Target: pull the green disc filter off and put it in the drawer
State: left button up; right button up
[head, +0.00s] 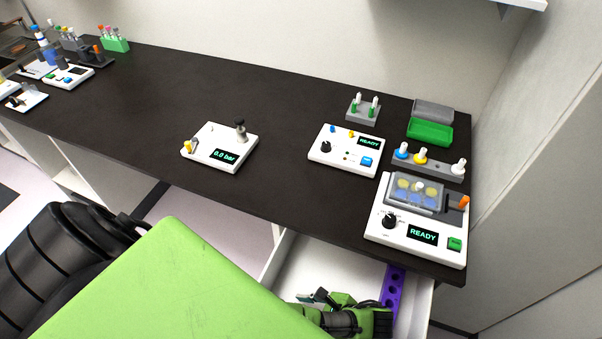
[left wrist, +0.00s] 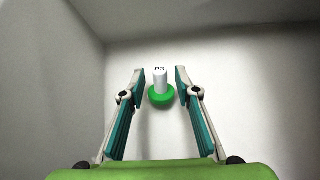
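The green disc filter (left wrist: 161,95), with a white stem marked P3, is in the left wrist view against the white drawer interior. My left gripper (left wrist: 155,72) is open. Its two teal-padded fingers stand either side of the filter, with a gap on both sides. In the head view my left gripper (head: 315,298) is low inside the open white drawer (head: 327,262) under the bench. The filter cannot be made out there. My right gripper is not in view.
A purple rack (head: 394,287) with holes lies in the drawer's right side. Above it on the dark bench stands a white READY device (head: 378,236) with a clear-covered tray. A pressure device (head: 218,162) reads 0.0 bar. The middle of the bench (head: 280,110) is clear.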

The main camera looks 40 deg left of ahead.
pick_arm(q)
jog(key=v, duration=0.7)
jog(key=shift+d+r, duration=0.2)
dwell(0.4)
